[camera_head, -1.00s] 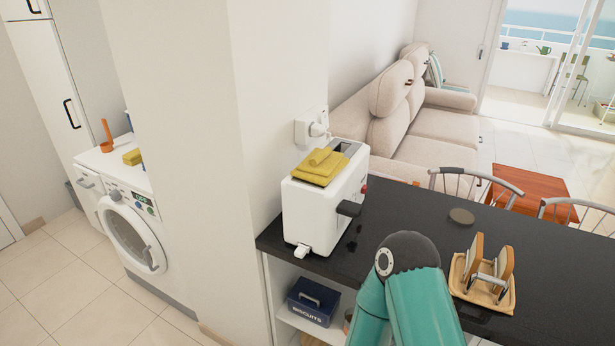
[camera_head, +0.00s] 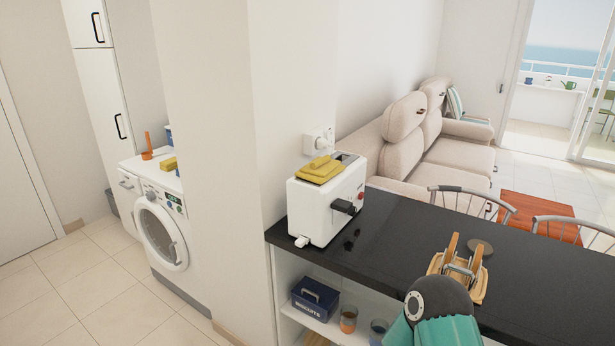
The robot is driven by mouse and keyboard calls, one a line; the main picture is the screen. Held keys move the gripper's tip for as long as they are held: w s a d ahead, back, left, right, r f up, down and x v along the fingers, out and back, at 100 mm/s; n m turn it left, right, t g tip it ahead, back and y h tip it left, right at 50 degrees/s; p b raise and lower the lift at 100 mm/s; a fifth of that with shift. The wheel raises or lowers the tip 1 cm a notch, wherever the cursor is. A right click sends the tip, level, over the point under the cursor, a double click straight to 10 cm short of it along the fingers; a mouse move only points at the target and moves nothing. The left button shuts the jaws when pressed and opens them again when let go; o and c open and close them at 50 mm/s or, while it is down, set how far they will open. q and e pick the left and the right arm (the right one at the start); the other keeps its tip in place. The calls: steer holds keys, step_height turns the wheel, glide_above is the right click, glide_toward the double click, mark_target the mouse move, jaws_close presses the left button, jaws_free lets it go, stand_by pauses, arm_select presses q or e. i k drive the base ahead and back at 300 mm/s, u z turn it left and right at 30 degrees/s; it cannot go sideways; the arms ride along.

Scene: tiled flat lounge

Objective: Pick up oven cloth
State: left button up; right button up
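A folded yellow cloth (camera_head: 320,169), which looks like the oven cloth, lies on top of the white toaster (camera_head: 318,210), toward its left end. The toaster stands at the left end of the black counter, close to the wall. One of my teal arms (camera_head: 436,312) shows at the bottom edge, in front of the counter and well short of the cloth.
Below are a blue biscuit tin (camera_head: 315,299) and glasses. A washing machine (camera_head: 160,230) stands left, beyond a wall. Chairs line the counter's far side.

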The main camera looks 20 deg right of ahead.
mark_target(319, 170)
steer(key=z, duration=0.15)
steer(key=i, duration=0.9)
steer(key=u, duration=0.05)
